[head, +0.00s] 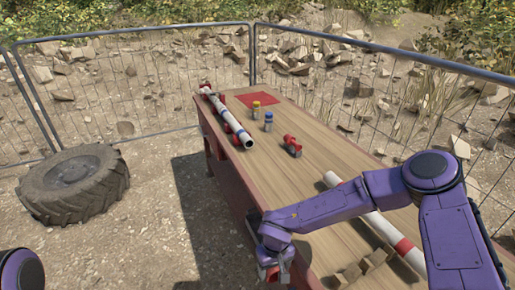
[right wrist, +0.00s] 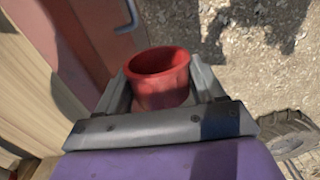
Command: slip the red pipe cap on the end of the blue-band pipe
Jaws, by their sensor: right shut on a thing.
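The red pipe cap (right wrist: 161,92) is held between the two jaws of my right gripper (right wrist: 165,92), with its hollow round opening facing the wrist camera's upper side. In the head view my right gripper (head: 274,270) is low, beside the table's near left edge, and a bit of red shows there. The blue-band pipe (head: 222,112) is white and lies along the table's left side, well beyond my right gripper. Its open near end (head: 248,143) points toward me, with a dark blue band and red supports along it. My left gripper is out of view.
A second white pipe with a red band (head: 403,246) lies on the table's right, partly behind my right arm. A yellow-topped bottle (head: 256,110), a blue-topped bottle (head: 268,122) and a red fitting (head: 292,146) stand mid-table. A tire (head: 75,180) lies left; mesh fence stands behind.

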